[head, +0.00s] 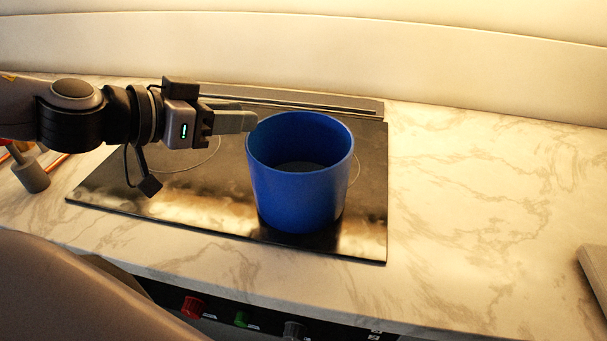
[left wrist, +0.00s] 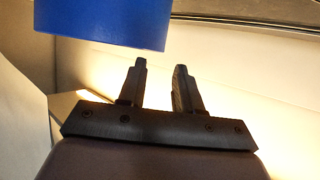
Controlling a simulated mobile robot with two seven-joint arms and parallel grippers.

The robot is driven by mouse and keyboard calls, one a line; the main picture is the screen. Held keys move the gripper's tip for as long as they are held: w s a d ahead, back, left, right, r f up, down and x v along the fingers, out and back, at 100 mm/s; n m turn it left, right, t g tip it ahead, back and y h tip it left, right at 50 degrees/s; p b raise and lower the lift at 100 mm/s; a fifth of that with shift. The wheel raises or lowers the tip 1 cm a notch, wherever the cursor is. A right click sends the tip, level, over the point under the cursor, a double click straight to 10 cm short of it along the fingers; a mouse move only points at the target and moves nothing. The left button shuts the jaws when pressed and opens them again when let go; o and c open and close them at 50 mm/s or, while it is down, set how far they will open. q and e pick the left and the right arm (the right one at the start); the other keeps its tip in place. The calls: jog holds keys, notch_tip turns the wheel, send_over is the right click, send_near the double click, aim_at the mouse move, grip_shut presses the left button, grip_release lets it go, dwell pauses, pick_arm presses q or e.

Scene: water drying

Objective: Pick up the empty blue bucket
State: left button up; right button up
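The blue bucket (head: 300,205) stands upright on the dark glass cooktop (head: 215,215). My right gripper is not in view.
The pale marble counter (head: 480,200) is clear to the right of the cooktop. A grey box-like edge (head: 594,270) shows at the far right. Red, green and grey knobs (head: 242,319) line the counter's front. A grey cylindrical object (head: 32,174) is at the left.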

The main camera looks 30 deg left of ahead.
aim_at(271, 118)
pick_arm(q)
jog(key=shift+b+x, duration=0.8)
jog(key=shift+x, duration=1.8)
jog(key=shift+w+d+f, duration=0.25)
jog(key=shift+w, duration=0.25)
grip_shut()
jog(key=shift+s, duration=0.1)
